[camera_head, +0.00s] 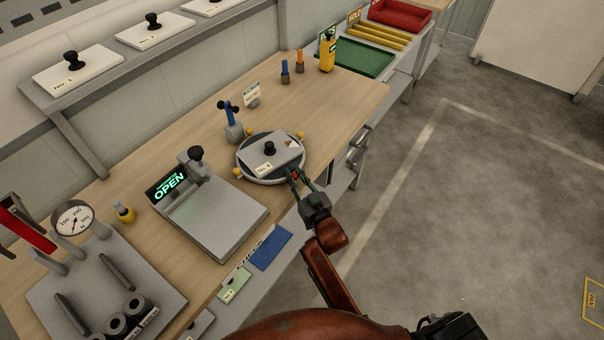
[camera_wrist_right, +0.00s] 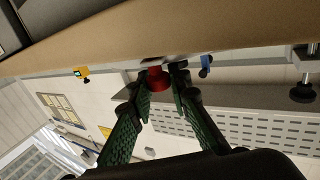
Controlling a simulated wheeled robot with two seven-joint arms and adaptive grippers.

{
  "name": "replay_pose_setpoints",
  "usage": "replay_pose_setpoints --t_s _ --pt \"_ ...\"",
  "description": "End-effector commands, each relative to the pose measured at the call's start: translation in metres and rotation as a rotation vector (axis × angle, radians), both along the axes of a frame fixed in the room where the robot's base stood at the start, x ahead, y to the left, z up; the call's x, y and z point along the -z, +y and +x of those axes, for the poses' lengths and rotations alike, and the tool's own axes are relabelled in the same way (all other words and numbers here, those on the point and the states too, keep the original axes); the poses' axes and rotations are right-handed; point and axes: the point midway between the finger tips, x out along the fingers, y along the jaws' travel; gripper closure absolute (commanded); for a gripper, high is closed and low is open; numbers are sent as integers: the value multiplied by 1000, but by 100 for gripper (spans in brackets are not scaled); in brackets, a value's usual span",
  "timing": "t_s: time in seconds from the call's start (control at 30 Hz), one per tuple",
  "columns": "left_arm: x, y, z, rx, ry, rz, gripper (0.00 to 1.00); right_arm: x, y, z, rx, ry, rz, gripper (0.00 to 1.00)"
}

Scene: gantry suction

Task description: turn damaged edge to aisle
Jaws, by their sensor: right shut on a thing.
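A round turntable (camera_head: 243,172) with small yellow knobs around it sits on the workbench. A grey plate (camera_head: 285,147) with a black knob, a number label and a small orange mark near its right end lies on the turntable. My right gripper (camera_head: 295,177) is at the turntable's near rim, its fingers closed on a red knob (camera_head: 294,175). The red knob also shows between the fingertips in the right wrist view (camera_wrist_right: 157,78). How the knob joins the turntable is hidden. My left gripper is not in view.
A grey press plate (camera_head: 220,225) with an OPEN display (camera_head: 168,187) stands left of the turntable. A blue-knobbed post (camera_head: 232,125) stands close behind it. Green (camera_head: 362,58) and red trays are at the back right. Open floor (camera_head: 450,220) lies right of the bench (camera_head: 345,110).

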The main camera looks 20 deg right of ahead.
Motion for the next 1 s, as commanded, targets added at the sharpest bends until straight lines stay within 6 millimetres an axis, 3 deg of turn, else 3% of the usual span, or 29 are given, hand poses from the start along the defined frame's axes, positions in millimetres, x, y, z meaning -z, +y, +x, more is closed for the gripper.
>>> replay_pose_setpoints --t_s 0.23,0.27,0.5,0.83,1.0 --pt "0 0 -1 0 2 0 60 4 0 -1 0 8 -2 100" --pt "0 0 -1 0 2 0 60 4 0 -1 0 8 -2 81" --pt "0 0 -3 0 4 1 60 2 -1 -1 1 4 0 64" --pt "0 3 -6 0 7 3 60 1 -1 -4 0 1 0 64" --pt "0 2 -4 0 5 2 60 2 -3 -27 1 3 0 64"
